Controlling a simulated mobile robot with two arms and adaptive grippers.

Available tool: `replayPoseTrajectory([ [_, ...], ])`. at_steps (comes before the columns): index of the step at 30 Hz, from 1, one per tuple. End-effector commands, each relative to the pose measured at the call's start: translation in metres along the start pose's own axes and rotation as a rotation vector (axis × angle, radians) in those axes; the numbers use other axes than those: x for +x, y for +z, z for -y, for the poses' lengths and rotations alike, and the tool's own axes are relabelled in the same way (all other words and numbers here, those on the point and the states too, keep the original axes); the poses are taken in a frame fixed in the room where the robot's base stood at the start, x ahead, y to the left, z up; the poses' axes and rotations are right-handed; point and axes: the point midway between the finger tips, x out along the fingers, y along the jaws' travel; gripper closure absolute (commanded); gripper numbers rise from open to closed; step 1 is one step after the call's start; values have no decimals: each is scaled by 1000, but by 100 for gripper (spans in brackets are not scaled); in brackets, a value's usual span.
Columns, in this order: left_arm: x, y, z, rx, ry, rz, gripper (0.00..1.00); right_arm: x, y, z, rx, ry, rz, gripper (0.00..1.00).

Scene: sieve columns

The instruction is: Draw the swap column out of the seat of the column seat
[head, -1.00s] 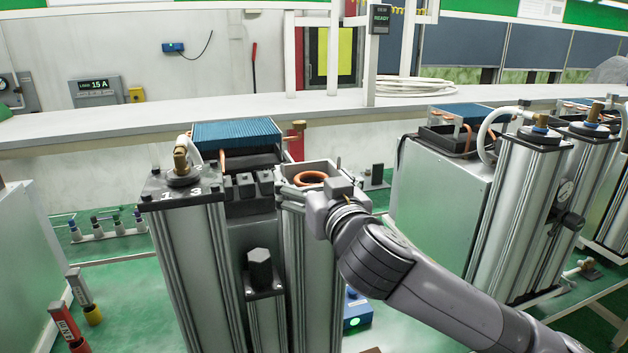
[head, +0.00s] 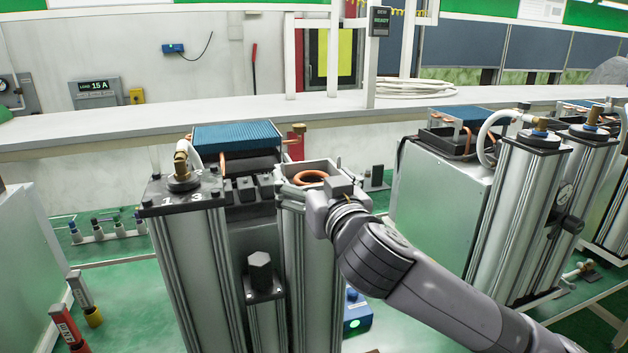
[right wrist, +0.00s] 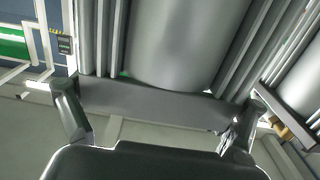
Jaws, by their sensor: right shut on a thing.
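The swap column appears to be the tall silver ribbed column (head: 309,265) at the right of the near machine. Its square open top shows a copper-coloured ring (head: 311,177). My right gripper (head: 310,188) is at this top and shut on it. In the right wrist view, the fingers of my right gripper (right wrist: 155,115) stand on either side of the silver column (right wrist: 190,45). The column looks upright. The column seat (head: 250,235) is the near machine's frame. The column's foot is out of view, so I cannot tell how deep it sits. My left gripper is not in view.
A second silver column (head: 190,270) with a black cap and brass elbow stands close to the left. A black knob (head: 260,272) sits between the columns. A blue ribbed block (head: 236,136) is behind. Another machine (head: 440,190) stands to the right, beyond my arm.

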Motion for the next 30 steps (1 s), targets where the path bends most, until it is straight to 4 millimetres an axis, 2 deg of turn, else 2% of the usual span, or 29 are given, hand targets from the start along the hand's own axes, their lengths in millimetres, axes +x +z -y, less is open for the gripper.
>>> replayPoseTrajectory([
  [1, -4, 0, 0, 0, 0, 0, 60, -1, -9, 0, 1, -1, -10, 44],
  [30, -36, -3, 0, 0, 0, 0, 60, -1, -50, 0, 0, -2, -10, 44],
])
